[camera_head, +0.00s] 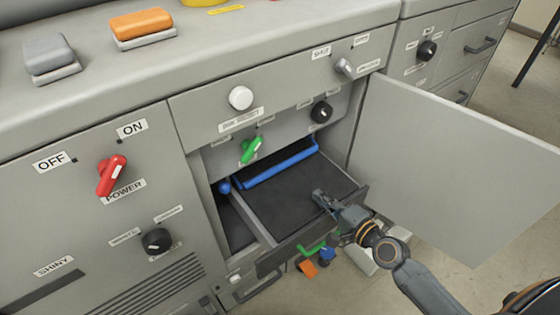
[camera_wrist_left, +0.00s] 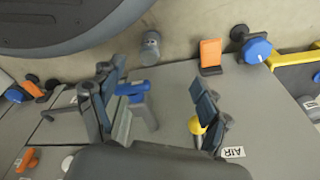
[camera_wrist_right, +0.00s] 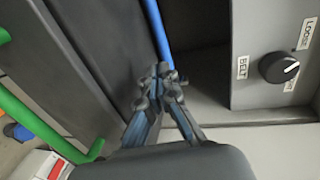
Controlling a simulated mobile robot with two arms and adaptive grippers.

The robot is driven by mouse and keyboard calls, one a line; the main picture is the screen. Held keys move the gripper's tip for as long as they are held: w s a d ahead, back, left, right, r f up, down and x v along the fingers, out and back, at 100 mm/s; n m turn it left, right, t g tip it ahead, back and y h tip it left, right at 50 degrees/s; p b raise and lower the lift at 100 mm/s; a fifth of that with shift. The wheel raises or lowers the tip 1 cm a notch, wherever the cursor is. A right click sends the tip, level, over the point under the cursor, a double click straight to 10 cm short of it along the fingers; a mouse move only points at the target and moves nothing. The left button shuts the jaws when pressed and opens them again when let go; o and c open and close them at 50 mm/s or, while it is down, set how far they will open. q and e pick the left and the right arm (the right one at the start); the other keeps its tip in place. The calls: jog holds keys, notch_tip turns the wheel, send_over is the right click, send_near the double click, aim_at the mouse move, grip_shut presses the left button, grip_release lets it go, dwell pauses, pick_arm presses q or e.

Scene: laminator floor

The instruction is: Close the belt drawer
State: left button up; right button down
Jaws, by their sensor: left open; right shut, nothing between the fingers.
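The belt drawer (camera_head: 282,198), dark-floored with a dark front wall, is pulled out of the open cabinet bay. A green handle (camera_head: 311,246) is on its front; a green bar (camera_wrist_right: 40,128) also shows in the right wrist view. A blue bar (camera_head: 280,163) lies across the drawer's back. My right gripper (camera_head: 320,196) is shut and empty, above the drawer's front right part; contact with it is unclear. The right wrist view shows its closed fingertips (camera_wrist_right: 160,78). My left gripper (camera_wrist_left: 155,100) is open in its wrist view, away from the drawer and outside the head view.
The bay door (camera_head: 450,160) stands swung open to the right. Several loose items, including a white box (camera_head: 362,258), lie on the floor below the drawer. A black knob (camera_wrist_right: 279,67) beside a BELT label is near the right gripper. A blue valve handle (camera_wrist_left: 134,88) is near the left gripper.

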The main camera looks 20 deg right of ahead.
jog(key=shift+w, duration=0.35)
jog(key=shift+w+a, duration=0.15)
jog(key=shift+w, duration=0.2)
send_near(284, 168)
jog(key=shift+w+a+f, duration=0.1)
jog(key=shift+w+a, duration=0.1)
jog(key=shift+w, duration=0.45)
jog(key=x, duration=0.4)
jog(key=shift+f, duration=0.1)
jog(key=shift+w+a+f+b, duration=0.2)
jog(key=shift+w+b, duration=0.1)
jog(key=shift+w, duration=0.3)
pick_arm(q)
jog(key=shift+w+d+r, duration=0.1)
jog(key=shift+w+r, duration=0.45)
jog(key=shift+r, duration=0.2)
pick_arm(e)
jog(key=shift+w, duration=0.1)
pick_arm(q)
jog(key=shift+f, duration=0.1)
pick_arm(e)
jog(key=shift+w+a, duration=0.1)
jog(key=shift+w, duration=0.05)
